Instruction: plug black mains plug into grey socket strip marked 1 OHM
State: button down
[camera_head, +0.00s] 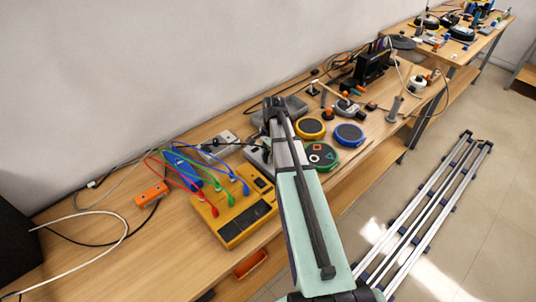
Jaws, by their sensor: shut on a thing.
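My gripper (274,106) is over the middle of the bench, seen from behind along my arm. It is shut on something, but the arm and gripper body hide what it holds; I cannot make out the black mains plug. A pale grey block (220,142) with dark details lies left of my arm and may be a socket strip. A grey object (293,106) shows beside the gripper, and another grey piece (258,155) sits lower, partly behind my arm. The marking 1 OHM cannot be read on any of them.
A yellow box (240,212) with red, green and blue leads stands left of my arm. An orange block (151,194) and loose cables lie farther left. Round yellow (309,128), blue (348,134) and green (322,156) pads lie right. The bench's front left is mostly clear.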

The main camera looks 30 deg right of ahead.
jog(key=shift+f, duration=0.25)
jog(key=c, duration=0.9)
grip_release()
jog(key=r, duration=0.4)
jog(key=d+r, duration=0.1)
jog(key=r, duration=0.7)
jog(key=shift+w+d, duration=0.15)
jog(key=shift+d, duration=0.05)
jog(key=shift+f, duration=0.1)
jog(key=f, duration=0.4)
jog(key=a+f, duration=0.1)
jog(key=f, duration=0.6)
jog(key=shift+a+f, duration=0.2)
jog(key=shift+f, duration=0.15)
jog(key=shift+r, duration=0.2)
